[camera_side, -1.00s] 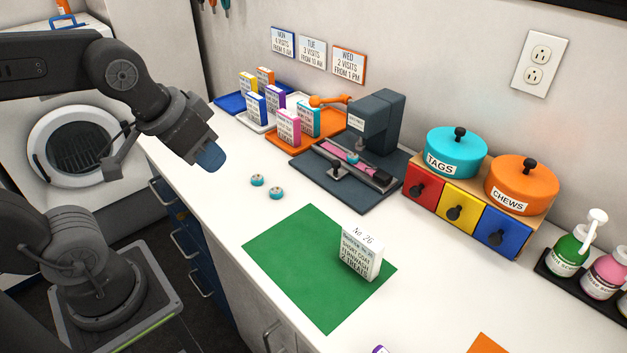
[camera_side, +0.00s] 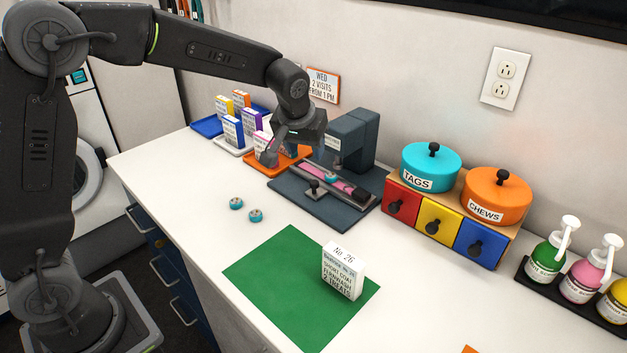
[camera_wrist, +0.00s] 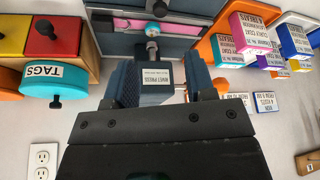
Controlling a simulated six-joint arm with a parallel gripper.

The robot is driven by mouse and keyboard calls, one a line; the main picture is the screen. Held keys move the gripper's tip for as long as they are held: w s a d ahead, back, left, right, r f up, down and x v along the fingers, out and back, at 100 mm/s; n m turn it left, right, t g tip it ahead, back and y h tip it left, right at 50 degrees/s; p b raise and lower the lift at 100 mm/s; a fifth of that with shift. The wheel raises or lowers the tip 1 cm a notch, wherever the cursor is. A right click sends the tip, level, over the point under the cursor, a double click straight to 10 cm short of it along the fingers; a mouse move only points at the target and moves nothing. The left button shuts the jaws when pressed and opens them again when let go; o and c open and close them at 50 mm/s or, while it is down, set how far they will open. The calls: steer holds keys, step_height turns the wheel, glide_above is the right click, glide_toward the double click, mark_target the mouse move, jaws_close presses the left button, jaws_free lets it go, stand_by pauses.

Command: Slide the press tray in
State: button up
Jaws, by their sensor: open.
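The dark grey press (camera_side: 361,140) stands at the back of the counter on a flat base. Its press tray (camera_side: 318,173), a pink strip with a teal disc (camera_side: 331,177) on it, lies in the base. A small knob (camera_side: 314,186) stands at the tray's front side. In the wrist view the pink tray (camera_wrist: 185,27) and teal disc (camera_wrist: 159,8) show at the top. My gripper (camera_side: 270,156) is open, left of the press and near the orange tray. In the wrist view its fingers (camera_wrist: 162,78) stand either side of the labelled press head (camera_wrist: 158,76). The press lever is mostly hidden.
Small boxes stand on blue, white and orange trays (camera_side: 254,163) left of the press. Coloured drawers (camera_side: 440,222) with TAGS and CHEWS pots stand right. A white box (camera_side: 343,272) stands on the green mat (camera_side: 285,290).

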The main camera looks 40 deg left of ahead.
mark_target(314, 182)
steer(key=x, duration=1.3)
steer(key=shift+f, duration=0.1)
steer(key=shift+c, duration=0.3)
jaws_close()
